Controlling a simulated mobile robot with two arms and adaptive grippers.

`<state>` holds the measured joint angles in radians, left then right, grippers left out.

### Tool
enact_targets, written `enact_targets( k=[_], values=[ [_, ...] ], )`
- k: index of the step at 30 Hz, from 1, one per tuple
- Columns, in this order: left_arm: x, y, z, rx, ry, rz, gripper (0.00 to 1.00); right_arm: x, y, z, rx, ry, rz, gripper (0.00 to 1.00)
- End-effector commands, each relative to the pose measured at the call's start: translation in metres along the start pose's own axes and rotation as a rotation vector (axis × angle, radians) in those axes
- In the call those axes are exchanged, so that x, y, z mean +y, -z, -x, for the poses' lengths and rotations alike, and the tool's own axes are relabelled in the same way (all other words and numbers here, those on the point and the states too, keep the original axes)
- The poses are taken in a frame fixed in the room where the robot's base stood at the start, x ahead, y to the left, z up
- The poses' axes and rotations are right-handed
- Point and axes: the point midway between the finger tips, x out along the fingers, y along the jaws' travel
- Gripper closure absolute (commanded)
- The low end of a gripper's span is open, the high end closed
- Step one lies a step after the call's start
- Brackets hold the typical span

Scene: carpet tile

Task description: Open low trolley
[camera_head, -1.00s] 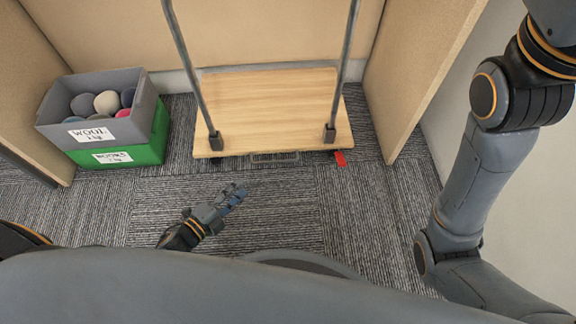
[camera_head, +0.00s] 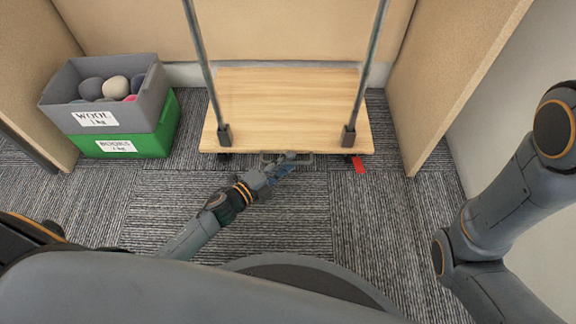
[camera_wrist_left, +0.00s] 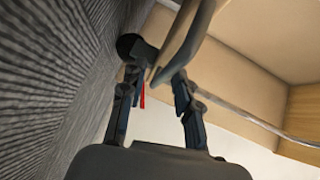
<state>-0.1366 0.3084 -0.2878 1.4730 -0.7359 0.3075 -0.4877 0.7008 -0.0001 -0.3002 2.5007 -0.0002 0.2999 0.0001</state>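The low trolley has a light wooden deck (camera_head: 290,100) with two upright grey metal posts. A small grey handle (camera_head: 300,158) sits at the middle of its front edge, just under the deck. A red tab (camera_head: 358,163) sticks out under the front right. My left gripper (camera_head: 286,167) is at the handle. In the left wrist view the two fingers (camera_wrist_left: 157,78) are spread apart, and the grey handle bar (camera_wrist_left: 186,45) shows just beyond and between their tips; I cannot tell whether they touch. My right gripper is out of view.
A grey crate (camera_head: 60,118) holding several balls stands on a green crate (camera_head: 158,142) at the left. Beige partitions (camera_head: 450,70) enclose the trolley at the back and sides. The carpet (camera_head: 390,220) in front is clear.

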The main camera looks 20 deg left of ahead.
Motion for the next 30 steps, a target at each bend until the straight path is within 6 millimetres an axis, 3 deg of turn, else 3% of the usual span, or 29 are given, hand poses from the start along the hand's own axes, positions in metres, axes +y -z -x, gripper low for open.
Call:
enact_targets(
  k=[12, 17, 30],
  values=[
    [-0.0001, 0.0003, -0.0099, 0.0, -0.001, -0.001, 0.68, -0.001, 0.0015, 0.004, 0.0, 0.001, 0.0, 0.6],
    [0.0, 0.0003, -0.0098, 0.0, -0.001, 0.0, 0.99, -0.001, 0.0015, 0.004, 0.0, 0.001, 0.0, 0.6],
    [0.0001, -0.0004, -0.0091, 0.0, -0.001, 0.0, 1.0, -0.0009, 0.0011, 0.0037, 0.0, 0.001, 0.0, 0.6]
  ],
)
